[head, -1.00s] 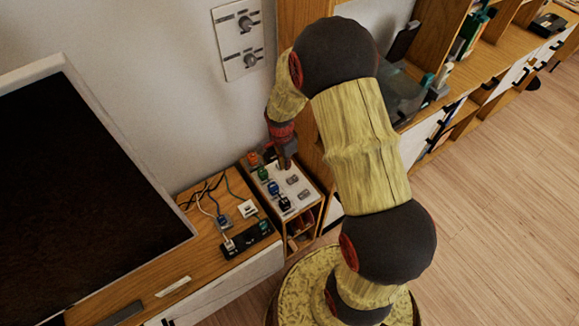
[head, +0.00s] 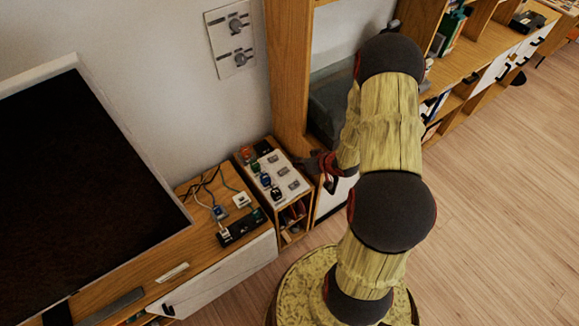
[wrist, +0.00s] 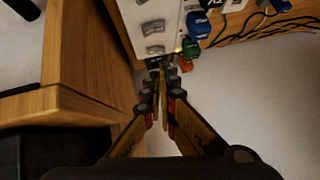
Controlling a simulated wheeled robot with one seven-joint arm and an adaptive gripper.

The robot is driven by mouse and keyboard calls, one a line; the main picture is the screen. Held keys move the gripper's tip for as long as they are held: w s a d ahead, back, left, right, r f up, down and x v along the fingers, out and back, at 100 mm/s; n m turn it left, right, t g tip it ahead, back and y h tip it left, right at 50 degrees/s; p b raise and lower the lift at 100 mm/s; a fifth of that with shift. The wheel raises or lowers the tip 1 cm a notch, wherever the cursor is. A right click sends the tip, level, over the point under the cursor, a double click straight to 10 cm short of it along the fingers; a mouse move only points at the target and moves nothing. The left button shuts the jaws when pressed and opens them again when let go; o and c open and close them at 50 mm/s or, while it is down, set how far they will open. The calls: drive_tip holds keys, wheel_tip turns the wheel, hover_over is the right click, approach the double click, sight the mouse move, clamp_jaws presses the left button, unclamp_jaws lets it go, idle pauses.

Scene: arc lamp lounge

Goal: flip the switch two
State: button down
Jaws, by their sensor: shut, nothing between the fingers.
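A white switch panel (head: 283,166) tops a small wooden cabinet beside the wall. It carries a row of grey rocker switches (head: 282,171) on its right side. Two of these switches show clearly in the wrist view, an upper one (wrist: 153,27) and a lower one (wrist: 155,50). I can read no numbers, so I cannot tell which switch is two. My gripper (head: 310,165) is just right of the panel in the head view. In the wrist view my gripper (wrist: 161,66) is shut and empty, its tips near the panel's end; contact is unclear.
Orange (head: 246,153), green (head: 254,166) and blue (head: 265,180) plugs line the panel's left side. A wooden post (head: 287,80) stands behind. A power strip (head: 241,229) with cables lies left. A plate with two knobs (head: 231,38) is on the wall.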

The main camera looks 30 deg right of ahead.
drive_tip(key=b, duration=0.3)
hover_over(284, 172)
drive_tip(key=f, duration=0.7)
drive_tip(key=shift+s+d, duration=0.1)
drive_tip(key=shift+d, duration=0.2)
drive_tip(key=shift+a+f+b, duration=0.2)
drive_tip(key=shift+f+b, duration=0.4)
drive_tip(key=shift+f, duration=0.45)
drive_tip(key=shift+a+f+b, duration=0.15)
drive_tip(key=shift+f+b, duration=0.15)
drive_tip(key=shift+f, duration=0.45)
drive_tip(key=shift+a+f+p, duration=0.4)
drive_tip(key=shift+a+p, duration=0.1)
drive_tip(key=shift+f, duration=0.1)
drive_tip(key=shift+d, duration=0.15)
